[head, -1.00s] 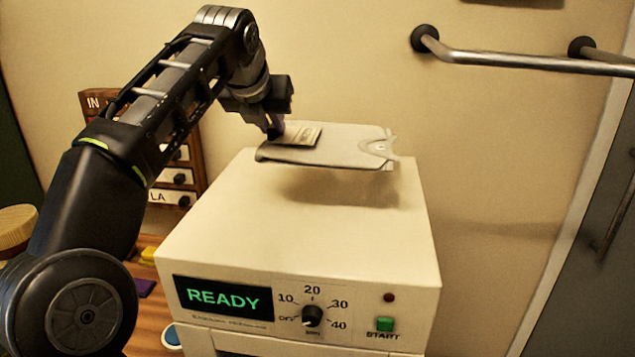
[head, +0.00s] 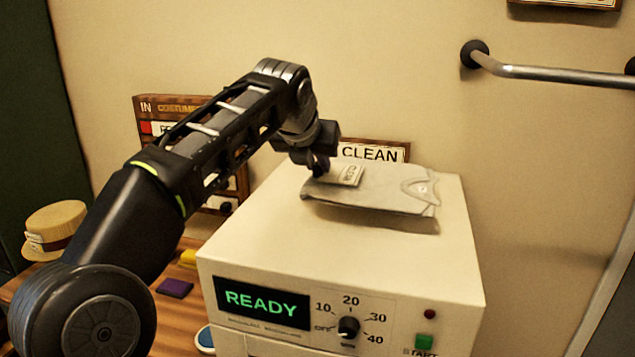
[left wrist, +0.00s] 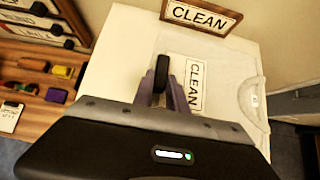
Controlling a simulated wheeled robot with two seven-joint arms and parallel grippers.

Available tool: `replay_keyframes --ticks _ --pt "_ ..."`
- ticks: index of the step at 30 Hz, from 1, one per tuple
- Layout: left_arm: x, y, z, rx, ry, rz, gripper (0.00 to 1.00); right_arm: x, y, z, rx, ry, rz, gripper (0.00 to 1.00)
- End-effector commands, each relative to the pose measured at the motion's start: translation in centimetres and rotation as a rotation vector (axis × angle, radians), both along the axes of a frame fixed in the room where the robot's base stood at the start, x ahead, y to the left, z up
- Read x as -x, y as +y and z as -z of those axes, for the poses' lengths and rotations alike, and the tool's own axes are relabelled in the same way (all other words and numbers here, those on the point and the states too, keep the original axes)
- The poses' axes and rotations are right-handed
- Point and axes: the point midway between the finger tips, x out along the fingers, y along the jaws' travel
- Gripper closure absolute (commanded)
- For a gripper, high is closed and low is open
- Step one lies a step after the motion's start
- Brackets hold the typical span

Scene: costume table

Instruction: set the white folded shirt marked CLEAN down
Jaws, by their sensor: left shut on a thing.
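The white folded shirt (head: 385,193) is just above or on the top of the cream machine (head: 300,235); contact is hard to tell. A dark shadow lies under its front edge. Its paper label reading CLEAN (head: 345,173) faces up, and the shirt also shows in the left wrist view (left wrist: 225,75) with its label (left wrist: 195,85). My left gripper (head: 318,165) is shut on the shirt's left edge, beside the label. Its fingers show in the left wrist view (left wrist: 162,90). My right gripper is in neither current view.
A CLEAN sign (head: 372,152) stands at the machine's back edge. The machine's front has a READY display (head: 262,304), a dial (head: 348,327) and a start button (head: 425,342). A straw hat (head: 55,225) sits at left. A metal rail (head: 560,73) is on the wall at right.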

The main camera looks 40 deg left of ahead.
Motion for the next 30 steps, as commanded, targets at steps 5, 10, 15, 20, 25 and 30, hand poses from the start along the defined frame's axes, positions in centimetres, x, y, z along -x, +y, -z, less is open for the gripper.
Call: replay_keyframes --ticks 5,10,15,20,25,30 --pt "0.1 0.0 1.8 0.000 0.002 0.001 1.00 0.0 0.0 0.4 -0.001 -0.001 -0.001 0.64" --pt "0.0 0.0 4.0 0.001 0.001 0.001 1.00 -0.1 0.0 0.6 -0.002 -0.003 0.000 0.64" --pt "0.0 0.0 4.1 0.000 -0.001 0.001 1.00 -0.1 0.0 0.5 -0.002 -0.003 0.000 0.64" --pt "0.0 0.0 4.2 0.000 -0.001 0.001 1.00 -0.1 0.0 0.6 -0.002 -0.003 0.000 0.64" --pt "0.0 0.0 4.3 0.000 0.000 0.000 0.73 -0.1 0.0 0.6 -0.002 -0.003 0.000 0.64" --pt "0.0 0.0 4.3 0.001 0.000 0.001 0.61 -0.1 0.0 0.6 -0.002 -0.003 0.000 0.64"
